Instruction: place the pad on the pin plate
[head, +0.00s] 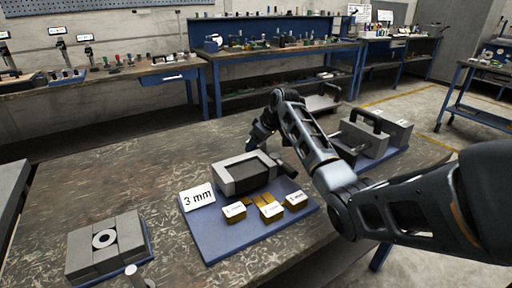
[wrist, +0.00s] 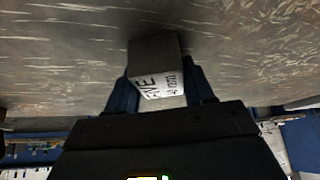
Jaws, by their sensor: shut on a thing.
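My gripper (wrist: 162,92) is shut on a grey block (wrist: 155,50) with a white label in black lettering, partly unreadable. The wrist view shows the block between my blue fingers, with mottled table top beyond it. In the head view my gripper (head: 258,140) is behind the grey frame (head: 225,185) with a dark recess, and the held block cannot be made out. Several small brass pads (head: 270,212) with white labels lie on the blue mat (head: 220,245). A grey plate (head: 80,262) with a white ring at its middle sits at lower left. I cannot tell which piece is the pin plate.
Grey blocks with dark handles (head: 365,138) stand to the right, beyond my forearm. The table (head: 130,180) is clear between the mat and the plate. Other benches line the back wall.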

